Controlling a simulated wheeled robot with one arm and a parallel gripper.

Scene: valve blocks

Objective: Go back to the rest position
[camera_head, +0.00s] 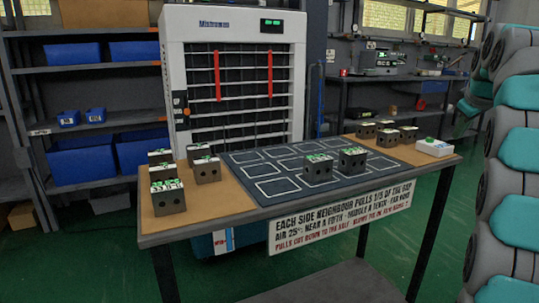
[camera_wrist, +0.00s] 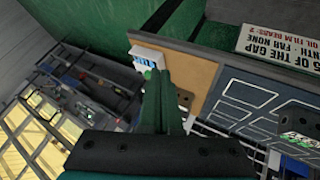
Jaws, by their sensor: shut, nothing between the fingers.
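My gripper (camera_wrist: 161,75) shows in the wrist view with its two dark green fingers together and nothing between them. It points over the table's right part, apart from the blocks. In the head view, two valve blocks (camera_head: 318,168) (camera_head: 352,160) with green and white tops stand on the dark mat (camera_head: 270,190) with white outlined cells. Several more blocks stand on the left brown strip, one in front (camera_head: 167,197). Several others stand on the right strip (camera_head: 388,138). The wrist view shows a block on the mat (camera_wrist: 300,122); my fingers partly hide another.
A white box (camera_head: 435,147) lies at the table's right end; it also shows in the wrist view (camera_wrist: 147,58). A sign (camera_head: 340,215) hangs on the front edge. A white cabinet (camera_head: 236,70) stands behind the table. Shelves with blue bins (camera_head: 82,162) are at left. My teal and grey arm is at right.

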